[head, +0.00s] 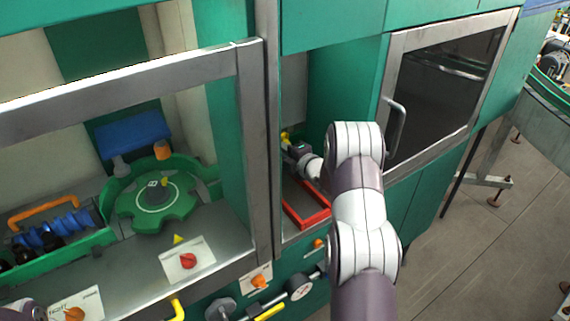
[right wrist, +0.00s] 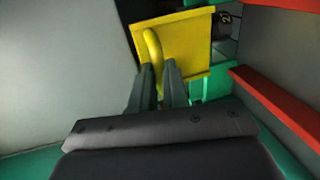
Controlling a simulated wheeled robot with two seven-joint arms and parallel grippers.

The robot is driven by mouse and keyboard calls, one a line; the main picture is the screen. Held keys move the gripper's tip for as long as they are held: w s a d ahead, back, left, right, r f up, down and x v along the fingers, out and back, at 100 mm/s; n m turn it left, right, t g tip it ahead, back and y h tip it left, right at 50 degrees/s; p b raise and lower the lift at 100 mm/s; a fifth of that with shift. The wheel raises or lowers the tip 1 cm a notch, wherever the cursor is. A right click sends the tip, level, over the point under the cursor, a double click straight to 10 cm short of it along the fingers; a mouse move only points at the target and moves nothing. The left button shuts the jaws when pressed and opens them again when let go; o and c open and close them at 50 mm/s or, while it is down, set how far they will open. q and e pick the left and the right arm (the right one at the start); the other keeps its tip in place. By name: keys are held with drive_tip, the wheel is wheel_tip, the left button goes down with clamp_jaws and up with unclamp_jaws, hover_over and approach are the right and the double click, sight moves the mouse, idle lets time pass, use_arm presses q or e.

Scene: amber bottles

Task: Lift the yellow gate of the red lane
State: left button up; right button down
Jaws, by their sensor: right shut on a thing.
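The yellow gate (right wrist: 190,48) fills the upper middle of the right wrist view, a flat plate with a raised, rounded handle (right wrist: 152,48) on its near face. My right gripper (right wrist: 158,67) has its two dark fingers closed around the lower part of this handle. In the head view, my right arm reaches into the narrow bay, and a small yellow bit of the gate (head: 285,137) shows just beyond the gripper (head: 291,147). The red lane (head: 306,215) shows as a red frame below the hand. My left gripper is not in view.
A red rail (right wrist: 275,103) runs close on the right of the right wrist view, and a pale wall (right wrist: 60,70) stands on the left. A grey post (head: 266,150) borders the bay. A glass-doored cabinet (head: 440,90) stands right of it. A green star wheel (head: 152,210) sits left.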

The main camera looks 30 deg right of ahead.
wheel_tip(320, 180, up, 11)
drive_tip(key=p, duration=0.1)
drive_tip(key=shift+r, duration=0.15)
drive_tip(key=c, duration=1.1)
unclamp_jaws()
drive_tip(key=shift+d, duration=0.1)
drive_tip(key=shift+s, duration=0.1)
drive_tip(key=b+v, duration=0.5)
drive_tip(key=v, duration=0.7)
drive_tip(key=shift+s, duration=0.35)
